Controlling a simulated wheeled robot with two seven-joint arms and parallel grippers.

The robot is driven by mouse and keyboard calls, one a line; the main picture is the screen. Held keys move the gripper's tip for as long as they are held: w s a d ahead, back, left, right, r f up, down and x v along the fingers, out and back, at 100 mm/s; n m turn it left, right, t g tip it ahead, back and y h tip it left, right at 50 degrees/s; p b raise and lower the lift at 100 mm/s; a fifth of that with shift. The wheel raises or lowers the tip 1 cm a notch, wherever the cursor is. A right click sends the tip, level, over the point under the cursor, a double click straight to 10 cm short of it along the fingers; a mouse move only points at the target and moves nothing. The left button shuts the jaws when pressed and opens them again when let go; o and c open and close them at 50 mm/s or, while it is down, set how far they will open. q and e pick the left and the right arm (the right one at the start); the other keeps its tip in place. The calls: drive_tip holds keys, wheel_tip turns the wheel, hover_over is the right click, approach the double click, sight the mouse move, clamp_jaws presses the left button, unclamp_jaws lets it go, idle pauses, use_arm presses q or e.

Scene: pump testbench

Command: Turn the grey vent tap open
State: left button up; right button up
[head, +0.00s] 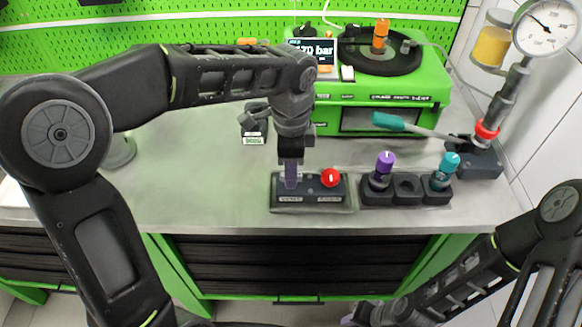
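A small grey knob (405,46) on the right of the round black plate on the green machine looks like the grey vent tap; its setting is too small to read. My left gripper (291,178) points straight down at the left half of a black labelled block (310,203) near the bench's front edge, well in front of and left of that knob. Its fingers are seen edge-on, so I cannot tell whether they are open or touch anything. My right gripper (350,318) is low at the bottom edge, below the bench top, mostly hidden by its arm.
A red ball knob (330,177) is close right of my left gripper. A black rack holds a purple-capped part (383,168) and a teal-capped part (445,170). A teal-handled pump lever (392,122) and gauge (545,27) stand right. The green machine (420,95) has an orange cap (381,34).

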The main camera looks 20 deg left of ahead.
use_arm(q)
drive_tip(key=shift+f, duration=0.1)
drive_tip(key=shift+c, duration=0.5)
clamp_jaws()
